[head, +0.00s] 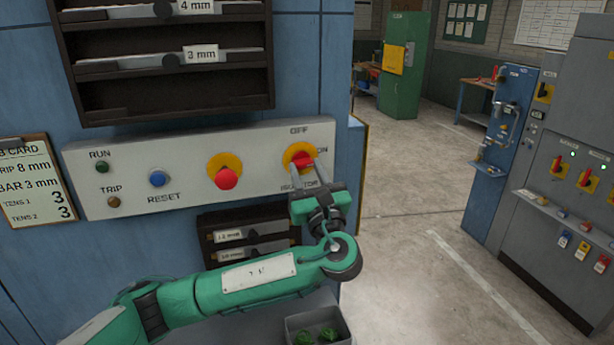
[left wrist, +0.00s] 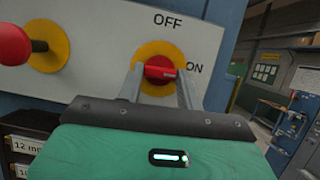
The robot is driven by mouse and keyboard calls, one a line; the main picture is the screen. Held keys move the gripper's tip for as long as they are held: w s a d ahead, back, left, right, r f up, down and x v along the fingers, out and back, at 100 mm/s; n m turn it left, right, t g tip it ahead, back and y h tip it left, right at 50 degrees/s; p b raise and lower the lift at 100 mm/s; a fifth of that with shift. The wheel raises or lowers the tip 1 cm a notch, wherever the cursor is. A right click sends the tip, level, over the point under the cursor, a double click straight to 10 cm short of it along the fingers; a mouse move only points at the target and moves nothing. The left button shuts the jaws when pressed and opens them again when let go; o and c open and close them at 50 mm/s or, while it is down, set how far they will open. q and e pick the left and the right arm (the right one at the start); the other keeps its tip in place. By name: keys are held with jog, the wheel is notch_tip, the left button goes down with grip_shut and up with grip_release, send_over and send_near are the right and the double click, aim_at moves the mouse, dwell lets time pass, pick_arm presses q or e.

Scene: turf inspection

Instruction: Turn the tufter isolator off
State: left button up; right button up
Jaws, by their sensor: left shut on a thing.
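The isolator is a red rotary handle (head: 301,159) on a round yellow plate at the right end of a pale control panel (head: 130,165). OFF is printed above it and ON to its right. In the left wrist view the red handle (left wrist: 159,72) lies about level, with one end towards ON. My left gripper (head: 311,183) reaches up from below and is shut on the handle, one finger at each side in the left wrist view (left wrist: 160,80). The fingers cover parts of the handle and yellow plate. My right gripper is not in view.
A red mushroom button (head: 227,178) on yellow sits left of the isolator, beside a blue reset button (head: 157,178). A labelled rack (head: 222,222) is below the panel, and a grey bin (head: 341,325) with green things is lower down. Open floor (head: 400,240) lies right.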

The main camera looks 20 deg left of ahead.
pick_arm(q)
jog(key=n+g+y+b, duration=0.1)
jog(key=n+b, duration=0.2)
jog(key=n+g+y+b, duration=0.1)
jog(key=n+g+b, duration=0.1)
jog(key=n+b, duration=0.1)
jog(key=n+g+y+b, duration=0.1)
jog(key=n+b, duration=0.2)
jog(key=n, duration=0.1)
jog(key=shift+w+d+f+n+g+b, duration=0.2)
jog(key=shift+d+n+g+b, duration=0.1)
jog(key=shift+b, duration=0.05)
jog(key=shift+r+n+g+b, duration=0.15)
jog(key=shift+n+g+b, duration=0.35)
jog(key=shift+n+b, duration=0.45)
jog(key=n+g+b, duration=0.1)
jog(key=n, duration=0.1)
jog(key=n+b, duration=0.1)
jog(key=n, duration=0.1)
jog(key=shift+d+r+n+g, duration=0.1)
jog(key=shift+r+n+g, duration=0.15)
jog(key=shift+g, duration=0.15)
jog(key=shift+w+r+n+g+h+b, duration=0.1)
jog(key=shift+n+g+h+b, duration=0.2)
jog(key=shift+n, duration=0.8)
jog(key=shift+r+n+g+h+b, duration=0.1)
jog(key=shift+n+g+h+b, duration=0.2)
jog(key=shift+n, duration=0.8)
jog(key=o, duration=1)
